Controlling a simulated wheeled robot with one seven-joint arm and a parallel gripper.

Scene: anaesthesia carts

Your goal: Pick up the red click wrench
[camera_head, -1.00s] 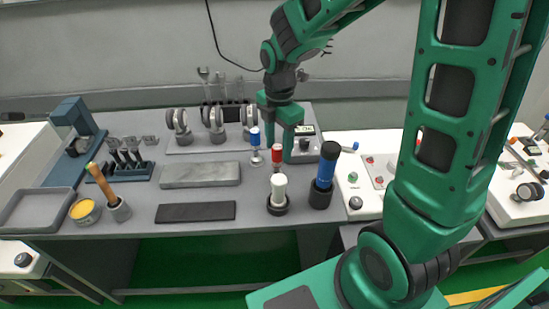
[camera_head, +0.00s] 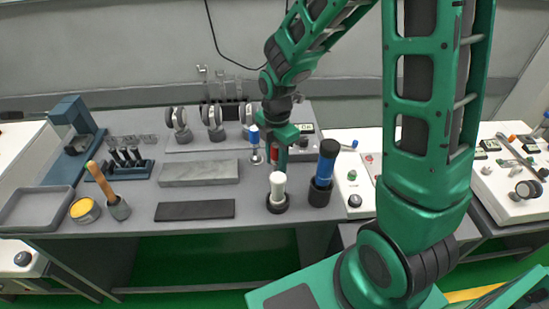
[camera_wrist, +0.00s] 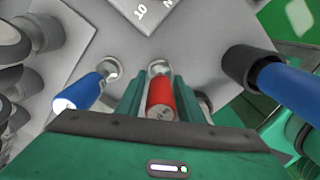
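The red click wrench (camera_head: 274,154) stands upright on the grey bench, red handle up, partly hidden by my fingers. In the wrist view, its red handle (camera_wrist: 160,98) lies between the two green fingers, with its silver head showing beyond it. My gripper (camera_head: 276,158) is lowered around the handle. In the wrist view, my gripper (camera_wrist: 160,80) looks open, with one finger on each side and only narrow gaps to the handle. I cannot make out firm contact.
A blue-handled wrench (camera_head: 254,143) stands just left of the red one. A white-topped tool (camera_head: 277,191) stands in front, and a larger blue-handled tool (camera_head: 323,174) to the right. Caster wheels (camera_head: 214,122) stand behind on the left. A grey block (camera_head: 199,173) lies further left.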

